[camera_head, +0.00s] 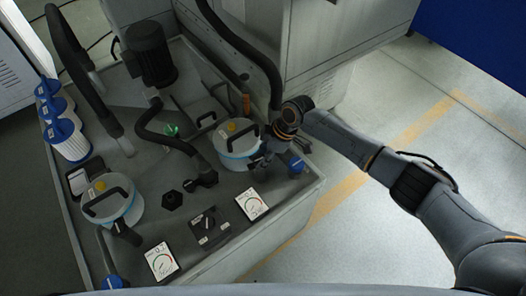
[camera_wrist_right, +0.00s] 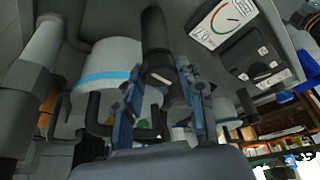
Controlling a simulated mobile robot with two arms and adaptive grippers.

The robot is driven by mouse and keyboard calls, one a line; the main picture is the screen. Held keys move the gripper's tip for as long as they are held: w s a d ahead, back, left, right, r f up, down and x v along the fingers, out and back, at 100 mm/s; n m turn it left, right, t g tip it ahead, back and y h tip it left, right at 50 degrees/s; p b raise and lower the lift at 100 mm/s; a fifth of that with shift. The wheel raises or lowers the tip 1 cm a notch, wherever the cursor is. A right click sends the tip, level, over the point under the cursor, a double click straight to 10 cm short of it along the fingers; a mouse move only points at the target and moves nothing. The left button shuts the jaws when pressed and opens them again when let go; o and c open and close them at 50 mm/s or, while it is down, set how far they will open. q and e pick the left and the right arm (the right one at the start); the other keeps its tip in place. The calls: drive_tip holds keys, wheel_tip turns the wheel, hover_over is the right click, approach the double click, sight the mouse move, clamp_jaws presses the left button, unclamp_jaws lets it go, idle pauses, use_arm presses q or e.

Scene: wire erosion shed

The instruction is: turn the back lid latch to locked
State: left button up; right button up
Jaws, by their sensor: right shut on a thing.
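The back canister (camera_head: 227,156) is pale with a blue band, a yellow knob and a black handle on its lid (camera_head: 232,137). My right gripper (camera_head: 266,156) is at the right side of this canister, by the lid's edge. In the right wrist view, its two blue fingers (camera_wrist_right: 160,95) stand in front of the canister (camera_wrist_right: 105,62) with a dark part between them. The gripper is shut on the back lid latch, which the fingers mostly hide. I cannot tell the latch's angle. My left gripper is not in view.
A similar front canister (camera_head: 112,205) stands at the left. Gauges (camera_head: 161,261) (camera_head: 252,204) and a black switch box (camera_head: 209,228) sit on the tank top. A blue-handled valve (camera_head: 295,164) is close right of the gripper. Hoses (camera_head: 235,40) run behind; the floor at right is clear.

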drive_tip(key=m+t+p, duration=0.1)
drive_tip(key=m+p, duration=0.2)
drive_tip(key=m+t+h+p, duration=0.1)
drive_tip(key=m+p, duration=0.2)
drive_tip(key=m+t+p, duration=0.1)
drive_tip(key=m+p, duration=0.2)
drive_tip(key=shift+s+a+r+p, duration=0.25)
drive_tip(key=shift+s+p, duration=0.05)
drive_tip(key=shift+s, duration=0.1)
drive_tip(key=m+h+p, duration=0.1)
drive_tip(key=m, duration=0.1)
drive_tip(key=shift+a+f+m+t+p, duration=0.1)
drive_tip(key=shift+m+t+p, duration=0.2)
drive_tip(key=shift+m+p, duration=0.1)
drive_tip(key=shift+a+f+m+t+h+p, duration=0.1)
drive_tip(key=shift+m+t+h+p, duration=0.4)
drive_tip(key=shift+m, duration=1.4)
drive_tip(key=shift+h, duration=0.4)
drive_tip(key=o, duration=1.2)
drive_tip(key=v, duration=1.2)
drive_tip(key=shift+w, duration=0.15)
